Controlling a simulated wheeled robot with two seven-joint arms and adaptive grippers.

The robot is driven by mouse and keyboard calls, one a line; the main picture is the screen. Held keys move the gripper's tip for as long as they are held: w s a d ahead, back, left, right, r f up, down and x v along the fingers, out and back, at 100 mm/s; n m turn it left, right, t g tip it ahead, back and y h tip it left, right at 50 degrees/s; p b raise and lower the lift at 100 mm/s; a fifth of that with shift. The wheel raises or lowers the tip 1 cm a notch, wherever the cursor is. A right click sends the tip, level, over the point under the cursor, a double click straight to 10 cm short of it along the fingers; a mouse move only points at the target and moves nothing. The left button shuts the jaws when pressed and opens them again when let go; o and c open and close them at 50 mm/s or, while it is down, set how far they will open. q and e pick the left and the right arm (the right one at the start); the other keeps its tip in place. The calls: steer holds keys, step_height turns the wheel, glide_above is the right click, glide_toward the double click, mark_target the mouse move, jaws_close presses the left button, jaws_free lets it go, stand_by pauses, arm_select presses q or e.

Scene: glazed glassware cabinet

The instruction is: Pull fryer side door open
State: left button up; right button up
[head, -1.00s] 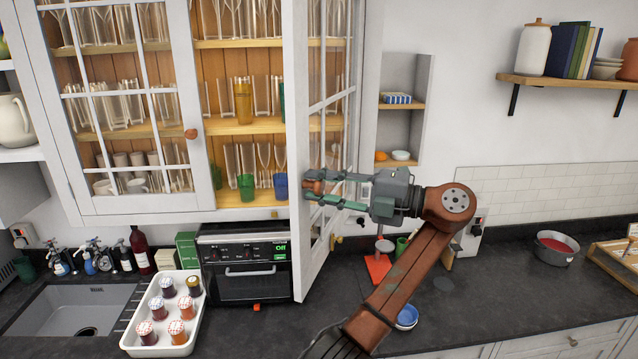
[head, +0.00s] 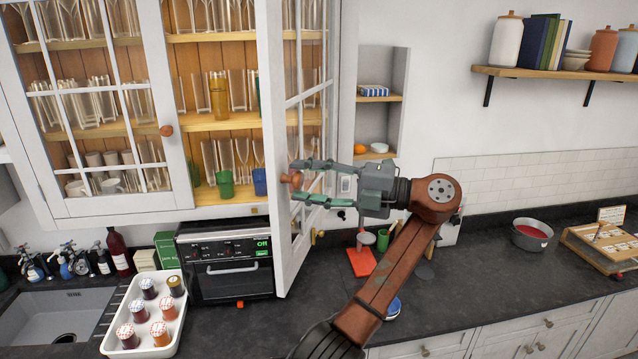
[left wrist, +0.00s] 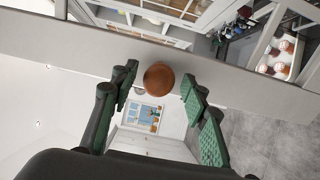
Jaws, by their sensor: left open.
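The right glazed door (head: 270,110) of the wall cabinet, on the fryer side, stands swung open, its free edge toward me. Its round brown wooden knob (head: 291,179) is low on the door frame. My left gripper (head: 299,180) is open, its fingertips on either side of the knob. In the left wrist view the knob (left wrist: 159,79) sits between the two green-padded fingers, with gaps on both sides. The black fryer (head: 228,268) with a green "Off" display stands below the cabinet. My right gripper is out of view.
The left glazed door (head: 100,90) is shut. Glassware fills the shelves behind. A white tray of jars (head: 146,318) sits left on the dark counter, beside the sink (head: 45,318). A red board (head: 362,262) lies below my arm. A wall niche (head: 382,125) is right of the door.

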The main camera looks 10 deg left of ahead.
arm_select(q)
steer(key=d, duration=0.6)
steer(key=shift+s, duration=0.2)
steer(key=shift+d, duration=0.1)
steer(key=shift+c, duration=0.3)
